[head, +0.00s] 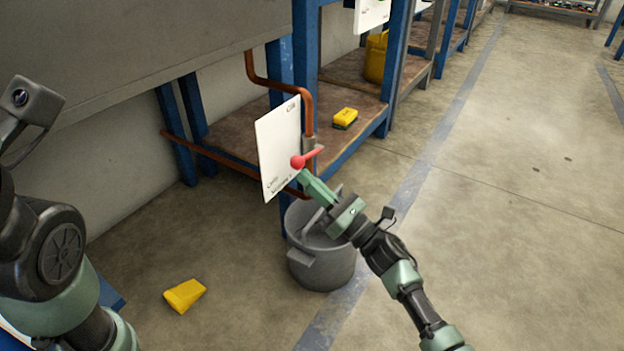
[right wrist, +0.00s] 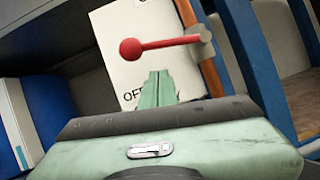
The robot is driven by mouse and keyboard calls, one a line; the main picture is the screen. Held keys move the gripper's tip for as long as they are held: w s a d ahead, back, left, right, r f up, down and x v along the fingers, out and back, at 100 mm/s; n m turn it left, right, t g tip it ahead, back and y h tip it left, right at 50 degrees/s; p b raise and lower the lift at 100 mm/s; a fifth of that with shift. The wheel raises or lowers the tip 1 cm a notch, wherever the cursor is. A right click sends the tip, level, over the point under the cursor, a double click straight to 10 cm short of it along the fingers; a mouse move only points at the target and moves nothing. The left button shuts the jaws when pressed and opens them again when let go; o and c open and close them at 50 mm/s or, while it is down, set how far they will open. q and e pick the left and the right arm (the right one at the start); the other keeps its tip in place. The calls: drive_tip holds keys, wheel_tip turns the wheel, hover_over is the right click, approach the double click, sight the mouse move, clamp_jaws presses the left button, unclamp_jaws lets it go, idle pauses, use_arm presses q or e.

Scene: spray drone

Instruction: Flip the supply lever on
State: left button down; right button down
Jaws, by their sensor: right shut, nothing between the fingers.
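The supply lever (head: 305,159) is red with a round knob and sits on a copper pipe (head: 309,110) in front of a white sign card (head: 277,145). In the right wrist view the lever (right wrist: 168,44) lies nearly level, with its knob at the left and its pivot at the right. The card (right wrist: 125,25) behind it shows letters starting "OF", partly hidden by my gripper. My right gripper (head: 302,175) is shut and empty, its tips just below the lever near the knob; whether they touch it I cannot tell. It also shows in the right wrist view (right wrist: 158,80).
A grey bucket (head: 321,262) stands on the floor under my right gripper. A yellow block (head: 184,295) lies on the floor. A sponge (head: 345,118) and a yellow container (head: 376,58) are on the low shelf. Blue posts (head: 306,50) stand close behind. Floor at the right is clear.

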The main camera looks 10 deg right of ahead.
drive_tip(key=shift+d+r, duration=0.15)
drive_tip(key=shift+r, duration=0.4)
drive_tip(key=shift+d+r, duration=0.15)
drive_tip(key=shift+r, duration=0.35)
